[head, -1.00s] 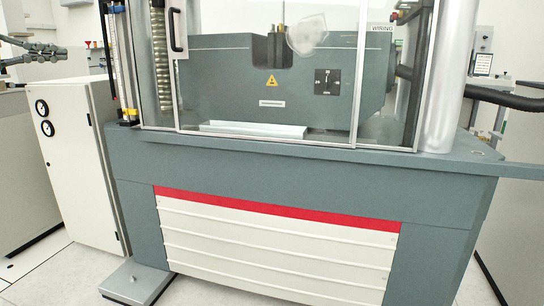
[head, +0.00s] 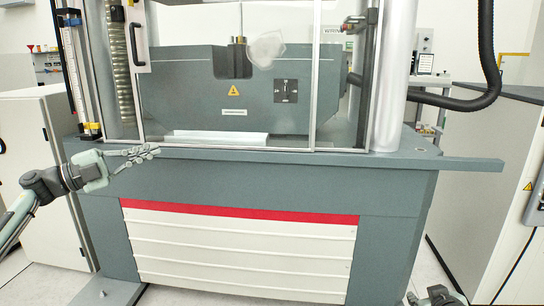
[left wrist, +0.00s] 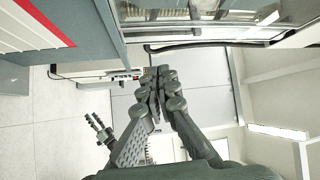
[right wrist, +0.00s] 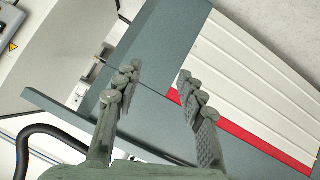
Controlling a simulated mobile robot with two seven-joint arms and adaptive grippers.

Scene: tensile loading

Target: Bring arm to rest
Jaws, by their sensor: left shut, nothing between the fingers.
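My left gripper (head: 148,153) is in front of the grey testing machine's left end in the head view. Its fingers are together and empty; the closed fingertips also show in the left wrist view (left wrist: 163,82). My right gripper (right wrist: 157,85) is open in the right wrist view, with nothing between its fingers. Behind it are the machine's grey edge and its white panel with a red stripe (right wrist: 240,135). In the head view only a small part of my right arm shows at the bottom edge, right of the middle.
The testing machine (head: 270,190) fills the middle, with clear guard doors (head: 185,80) above its bench. A black hose (head: 487,60) curves at the right. A white cabinet (head: 35,130) stands at the left and a grey-topped one (head: 490,150) at the right. Bare floor shows between machine and right cabinet.

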